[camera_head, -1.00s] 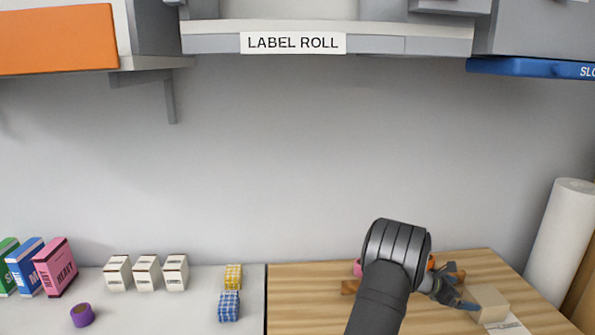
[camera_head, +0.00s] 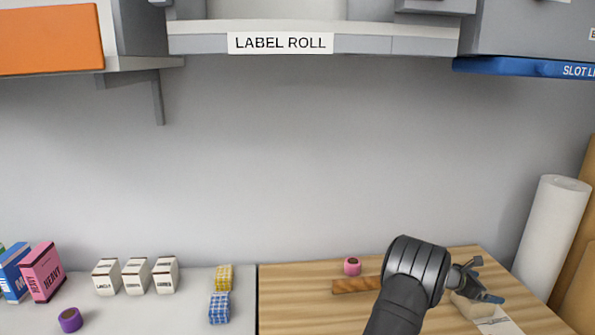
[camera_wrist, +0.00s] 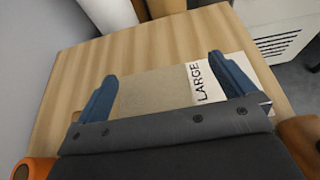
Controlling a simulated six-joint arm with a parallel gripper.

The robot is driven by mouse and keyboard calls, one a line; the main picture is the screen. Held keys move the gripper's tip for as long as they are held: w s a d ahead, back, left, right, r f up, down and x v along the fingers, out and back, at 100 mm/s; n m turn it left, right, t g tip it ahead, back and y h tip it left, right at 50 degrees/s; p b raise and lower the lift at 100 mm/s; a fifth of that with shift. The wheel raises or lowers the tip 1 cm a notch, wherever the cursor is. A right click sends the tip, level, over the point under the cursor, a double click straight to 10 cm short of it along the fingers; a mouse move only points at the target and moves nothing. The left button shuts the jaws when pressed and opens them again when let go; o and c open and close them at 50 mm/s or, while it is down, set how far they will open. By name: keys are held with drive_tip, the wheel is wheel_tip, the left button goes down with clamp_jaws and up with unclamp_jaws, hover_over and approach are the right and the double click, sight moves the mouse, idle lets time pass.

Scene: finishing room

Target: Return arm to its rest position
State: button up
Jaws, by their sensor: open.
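My gripper (camera_head: 486,281) is over the right part of the wooden table (camera_head: 300,300), with my dark arm reaching up from the bottom of the head view. In the wrist view my gripper (camera_wrist: 165,85) has its two blue fingertips wide apart. Beyond and between them is a tan box (camera_wrist: 155,90) with a white label reading LARGE (camera_wrist: 205,80). The box (camera_head: 466,306) shows partly behind my gripper in the head view. I cannot tell how far my fingers are above it. Nothing is visibly gripped.
A pink roll (camera_head: 352,266) and a brown wooden strip (camera_head: 355,286) lie left of my arm. A white roll (camera_head: 550,235) stands at the right. Small cartons (camera_head: 137,276), patterned rolls (camera_head: 219,307) and a purple roll (camera_head: 70,319) are on the grey surface. A LABEL ROLL shelf (camera_head: 400,44) is above.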

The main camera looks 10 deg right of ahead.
drive_tip(key=s+d+r, duration=0.2)
drive_tip(key=s+r, duration=0.4)
drive_tip(key=s, duration=0.4)
drive_tip(key=s+a, duration=0.3)
drive_tip(key=a, duration=0.8)
drive_tip(key=s+a, duration=0.4)
drive_tip(key=a, duration=0.8)
drive_tip(key=w+a+f, duration=0.2)
drive_tip(key=w+f, duration=0.3)
drive_tip(key=w, duration=0.2)
